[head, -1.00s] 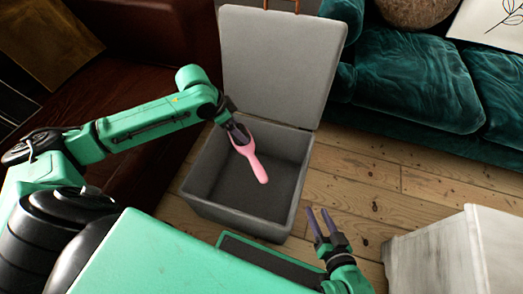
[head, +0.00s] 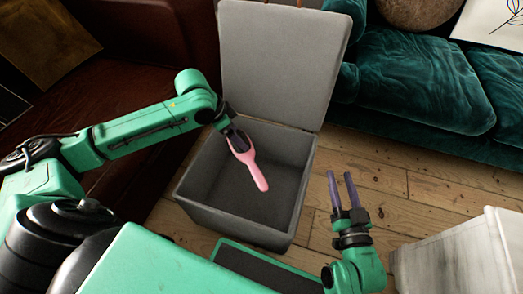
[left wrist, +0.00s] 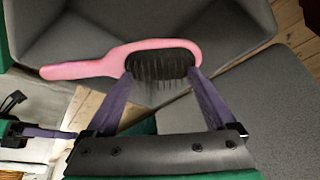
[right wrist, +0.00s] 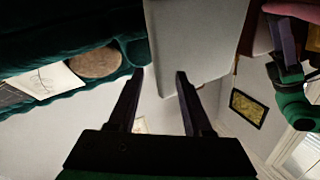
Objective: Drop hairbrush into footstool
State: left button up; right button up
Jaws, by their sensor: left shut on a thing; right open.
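The pink hairbrush (head: 252,168) hangs from my left gripper (head: 236,138), over the open footstool. In the left wrist view the hairbrush (left wrist: 90,68) shows its dark bristles between the two fingers (left wrist: 160,75), which are shut on its head. The grey footstool (head: 232,224) is an open box with its lid (head: 275,60) raised at the back. Its inside looks empty. My right gripper (head: 342,182) is open and empty, to the right of the footstool, with its fingers pointing up in the head view.
A brown leather seat (head: 100,100) stands to the left of the footstool. A green velvet sofa (head: 420,85) is at the back right. A whitish cabinet (head: 465,250) is at the lower right. Bare floorboards (head: 400,190) lie between them.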

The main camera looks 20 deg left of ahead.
pick_arm(q)
jog(key=shift+f+b, duration=0.45)
jog(key=shift+b, duration=0.25)
pick_arm(e)
jog(key=w+r+t, duration=0.2)
jog(key=r, duration=0.5)
jog(key=w+d+r+t+y, duration=0.1)
jog(key=w+r+t, duration=0.1)
jog(key=r, duration=0.5)
jog(key=shift+d+r+n+t, duration=0.15)
jog(key=shift+d+n+t, duration=0.15)
jog(key=shift+t, duration=0.2)
pick_arm(q)
jog(key=o, duration=1.1)
pick_arm(e)
jog(key=shift+a, duration=0.1)
